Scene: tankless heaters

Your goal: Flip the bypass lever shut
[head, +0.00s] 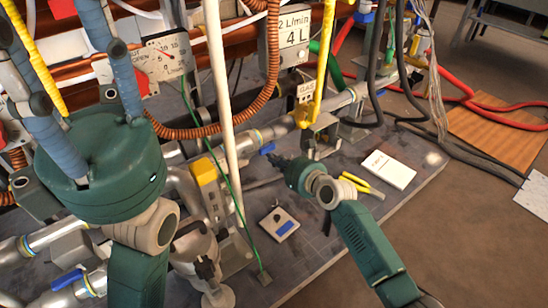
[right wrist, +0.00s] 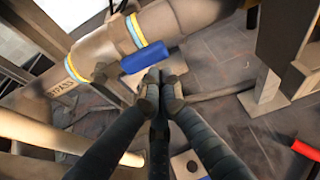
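The bypass lever (right wrist: 145,58) is a short blue handle on a grey pipe with blue and yellow bands. The pipe (right wrist: 85,68) is lettered BYPASS. In the head view the lever (head: 267,148) shows just beyond my right gripper (head: 276,161). The right fingertips (right wrist: 160,78) are together, with nothing seen between them. They overlap the lever's lower edge in the right wrist view; I cannot tell whether they touch it. My left gripper (head: 100,170) is large at the left of the head view, its blue-wrapped fingers running up out of frame.
A white upright pipe (head: 218,80) and a thin green cable stand left of the lever. A yellow valve (head: 303,115) and a metal bracket (head: 320,136) stand to its right. A white card (head: 388,169), yellow-handled pliers (head: 361,186) and a small box (head: 279,224) lie on the board.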

